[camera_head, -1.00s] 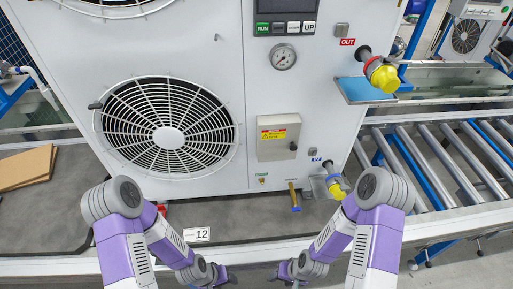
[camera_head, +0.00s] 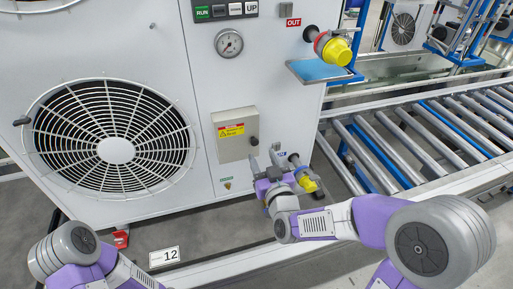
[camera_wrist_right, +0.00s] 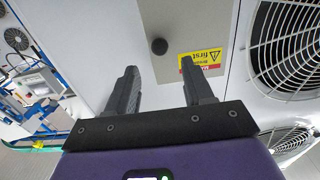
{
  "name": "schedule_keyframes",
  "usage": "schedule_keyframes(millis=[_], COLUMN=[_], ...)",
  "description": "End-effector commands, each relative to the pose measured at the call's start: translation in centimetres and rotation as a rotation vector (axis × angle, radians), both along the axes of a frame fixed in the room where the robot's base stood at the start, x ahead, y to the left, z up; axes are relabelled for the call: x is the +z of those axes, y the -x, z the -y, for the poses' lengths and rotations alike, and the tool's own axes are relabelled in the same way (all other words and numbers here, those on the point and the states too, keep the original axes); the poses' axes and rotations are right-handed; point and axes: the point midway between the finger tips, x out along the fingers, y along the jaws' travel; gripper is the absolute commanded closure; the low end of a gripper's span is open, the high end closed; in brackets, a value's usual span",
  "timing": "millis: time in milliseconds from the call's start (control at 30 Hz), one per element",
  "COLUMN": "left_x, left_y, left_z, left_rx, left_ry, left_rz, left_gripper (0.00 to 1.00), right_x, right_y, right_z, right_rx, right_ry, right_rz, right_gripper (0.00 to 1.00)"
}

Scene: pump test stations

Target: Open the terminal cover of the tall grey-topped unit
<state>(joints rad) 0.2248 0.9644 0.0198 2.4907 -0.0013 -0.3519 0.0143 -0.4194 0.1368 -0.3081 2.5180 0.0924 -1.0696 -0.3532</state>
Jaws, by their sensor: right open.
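The tall unit (camera_head: 170,60) has a pale front; its top is out of frame. Its terminal cover (camera_head: 232,145) is a shut beige-grey box with a yellow and red warning label and a dark knob (camera_head: 254,141) near its right edge. My right gripper (camera_head: 263,162) is open and empty, just below and right of the cover, apart from the knob. In the right wrist view the knob (camera_wrist_right: 159,46) shows beyond the gap between the open fingers (camera_wrist_right: 160,88), with the cover (camera_wrist_right: 205,65) around it. Of my left arm only links show; its gripper is out of frame.
A yellow-capped lower port (camera_head: 305,180) is close beside my right gripper. A yellow-capped OUT port (camera_head: 335,48) juts out above right, over a blue tray (camera_head: 318,71). A fan grille (camera_head: 115,150) is at left. A roller conveyor (camera_head: 420,135) runs at right.

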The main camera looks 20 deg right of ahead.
Motion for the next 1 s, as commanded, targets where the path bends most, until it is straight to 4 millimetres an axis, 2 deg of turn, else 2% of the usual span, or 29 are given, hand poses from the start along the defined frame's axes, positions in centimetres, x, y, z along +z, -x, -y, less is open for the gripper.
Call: schedule_keyframes(millis=[200,400,767,833,1000], left_x=[-0.2,-0.4,-0.4,-0.4,-0.4], left_y=[0.0,0.0,0.0,0.0,0.0], left_z=[0.0,0.0,0.0,0.0,0.0], left_rx=[0.000,0.000,0.000,0.000,0.000], left_ry=[0.000,0.000,0.000,0.000,0.000], left_rz=[0.000,0.000,0.000,0.000,0.000], left_gripper=[0.43,0.43,0.43,0.43,0.43], right_x=[-0.2,-0.1,-0.2,-0.1,-0.1], right_y=[-3.5,-5.8,-6.5,-6.5,-6.5], right_z=[-0.2,-0.2,-0.2,-0.2,-0.2], right_rx=[0.001,0.001,0.002,0.002,0.002], right_ry=[0.001,0.000,-0.001,-0.001,-0.001], right_rz=[-0.004,-0.004,-0.006,-0.005,-0.005], right_gripper=[0.48,0.48,0.48,0.54,0.80])
